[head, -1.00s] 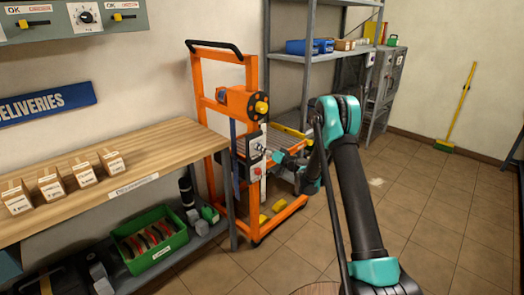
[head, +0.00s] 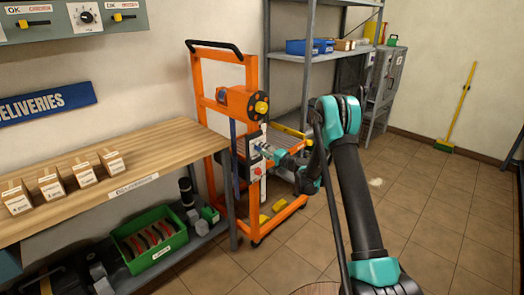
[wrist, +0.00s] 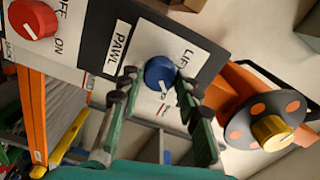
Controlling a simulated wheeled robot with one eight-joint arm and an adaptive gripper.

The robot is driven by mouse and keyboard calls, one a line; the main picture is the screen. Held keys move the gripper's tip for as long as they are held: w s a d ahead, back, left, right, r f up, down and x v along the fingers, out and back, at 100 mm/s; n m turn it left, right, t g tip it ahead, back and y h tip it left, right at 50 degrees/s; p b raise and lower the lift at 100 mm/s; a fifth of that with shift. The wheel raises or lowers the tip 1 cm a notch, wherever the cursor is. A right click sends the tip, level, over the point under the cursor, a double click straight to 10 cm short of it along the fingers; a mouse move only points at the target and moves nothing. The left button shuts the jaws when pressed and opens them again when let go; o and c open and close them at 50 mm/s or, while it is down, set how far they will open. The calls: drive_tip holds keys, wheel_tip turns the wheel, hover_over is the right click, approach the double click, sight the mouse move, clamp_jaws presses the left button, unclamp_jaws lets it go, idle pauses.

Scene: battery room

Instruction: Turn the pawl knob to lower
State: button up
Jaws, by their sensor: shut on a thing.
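The blue pawl knob (wrist: 160,75) sits on a white plate of the panel, beside a "PAWL" label (wrist: 117,45) in the wrist view. Its white pointer mark is towards the bottom of the picture, away from the "LIFT" lettering (wrist: 184,58). My gripper (wrist: 159,82) has a green finger on each side of the knob and is shut on it. In the head view my gripper (head: 268,152) is at the panel on the orange lift frame (head: 250,75) and hides the knob.
A red OFF/ON knob (wrist: 32,18) and a yellow knob on a black disc (wrist: 272,132) flank the panel in the wrist view. A wooden bench (head: 170,140) stands left of the lift and a grey shelf rack (head: 308,75) behind it. The floor at right is mostly clear.

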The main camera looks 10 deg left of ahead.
drive_tip(key=shift+d, duration=0.1)
idle(0.4)
drive_tip(key=o, duration=1.2)
drive_tip(key=shift+c, duration=0.2)
drive_tip(key=v, duration=1.2)
drive_tip(key=shift+s, duration=0.1)
